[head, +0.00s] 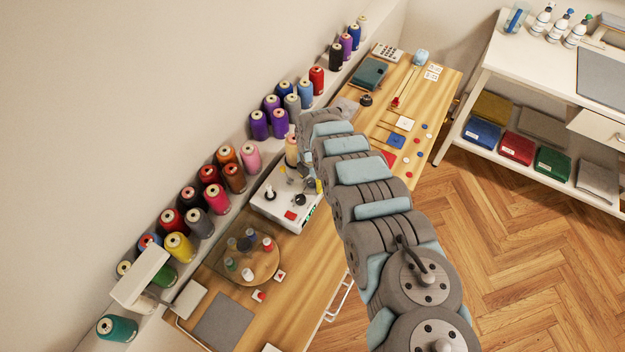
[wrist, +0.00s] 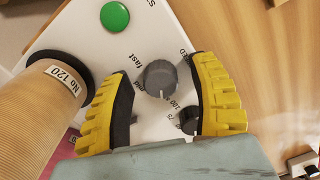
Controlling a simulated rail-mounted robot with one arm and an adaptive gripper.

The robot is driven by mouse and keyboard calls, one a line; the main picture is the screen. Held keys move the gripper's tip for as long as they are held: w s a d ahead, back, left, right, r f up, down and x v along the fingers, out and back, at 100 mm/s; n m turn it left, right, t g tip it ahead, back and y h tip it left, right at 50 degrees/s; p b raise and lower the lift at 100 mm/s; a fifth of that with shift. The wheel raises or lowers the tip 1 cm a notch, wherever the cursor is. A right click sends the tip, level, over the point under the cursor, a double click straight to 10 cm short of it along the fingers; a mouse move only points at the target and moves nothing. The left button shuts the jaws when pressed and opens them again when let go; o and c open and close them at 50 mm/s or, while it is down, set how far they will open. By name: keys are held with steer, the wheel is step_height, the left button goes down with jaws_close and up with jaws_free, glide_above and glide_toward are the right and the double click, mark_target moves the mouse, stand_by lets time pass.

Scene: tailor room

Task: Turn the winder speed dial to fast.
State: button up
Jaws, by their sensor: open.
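The winder (head: 275,207) is a white box on the wooden bench in the head view. In the wrist view its white panel (wrist: 150,25) carries a round grey speed dial (wrist: 158,78). A light mark on the dial's lower edge points down in the picture. The word "fast" is printed up and left of the dial. My gripper (wrist: 165,95) is open, with one yellow-and-black finger on each side of the dial. Both fingers look apart from it; their height over the panel is unclear. In the head view my arm partly hides the gripper.
A green button (wrist: 115,16) and a smaller black knob (wrist: 190,119) are on the panel, the knob close to the right finger. A thread cone (wrist: 45,105) labelled No 120 stands against the left finger's side. A round tray (head: 251,285) with spools lies nearer on the bench.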

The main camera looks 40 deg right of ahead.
jaws_close()
steer(key=shift+m, duration=0.4)
steer(key=m+p, duration=0.2)
steer(key=m, duration=0.2)
steer(key=shift+a+m, duration=0.1)
steer(key=shift+m, duration=0.3)
steer(key=m+p, duration=0.1)
steer(key=m, duration=1.1)
steer(key=shift+s+a+f+m, duration=0.1)
steer(key=shift+m, duration=0.2)
steer(key=m+b, duration=0.1)
steer(key=m, duration=0.4)
steer(key=shift+m, duration=0.3)
